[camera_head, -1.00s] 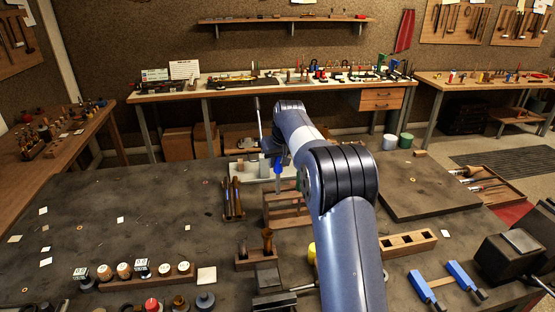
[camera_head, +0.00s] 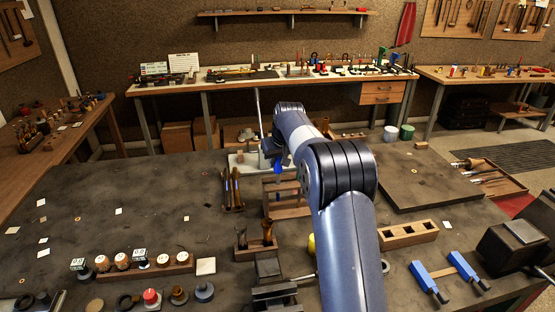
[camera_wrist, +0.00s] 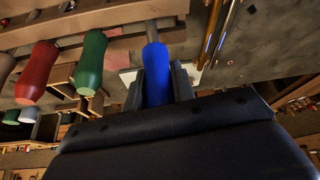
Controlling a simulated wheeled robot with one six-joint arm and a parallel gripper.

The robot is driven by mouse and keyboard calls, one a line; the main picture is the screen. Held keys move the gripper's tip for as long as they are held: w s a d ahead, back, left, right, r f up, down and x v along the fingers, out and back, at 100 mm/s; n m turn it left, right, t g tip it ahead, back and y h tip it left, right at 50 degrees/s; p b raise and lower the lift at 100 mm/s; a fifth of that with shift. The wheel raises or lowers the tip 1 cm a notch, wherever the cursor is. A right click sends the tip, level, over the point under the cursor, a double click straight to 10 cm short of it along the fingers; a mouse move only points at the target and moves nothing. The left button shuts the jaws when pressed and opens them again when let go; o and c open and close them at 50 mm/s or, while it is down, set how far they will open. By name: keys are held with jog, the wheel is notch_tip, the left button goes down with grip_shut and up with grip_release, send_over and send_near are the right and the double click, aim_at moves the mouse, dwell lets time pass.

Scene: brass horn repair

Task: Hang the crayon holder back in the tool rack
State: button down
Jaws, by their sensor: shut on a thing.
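The crayon holder, with a blue handle (camera_wrist: 157,72) and a grey metal shaft, is between the two dark fingers of my gripper (camera_wrist: 157,78) in the wrist view. My gripper is shut on the handle. The shaft reaches the wooden bar of the tool rack (camera_wrist: 110,16) at the top of that view; I cannot tell whether it is seated there. In the head view the blue handle (camera_head: 278,167) shows just above the wooden tool rack (camera_head: 288,212), and my arm partly hides the rack and gripper.
Red (camera_wrist: 38,72) and green (camera_wrist: 91,62) handles hang along the same rack bar, beside the blue one. Brass tools (camera_head: 233,190) stand left of the rack. A wooden block with slots (camera_head: 408,234) lies to its right. The bench top left of the rack is mostly clear.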

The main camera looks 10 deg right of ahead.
aim_at(277, 171)
jog(key=shift+f+b, duration=1.1)
jog(key=shift+f, duration=0.95)
jog(key=c, duration=1.1)
grip_release()
jog(key=shift+r, duration=0.1)
jog(key=b+v, duration=0.1)
jog(key=v, duration=0.9)
jog(key=shift+s+r+b, duration=0.15)
jog(key=shift+r+b, duration=0.1)
jog(key=shift+b, duration=0.1)
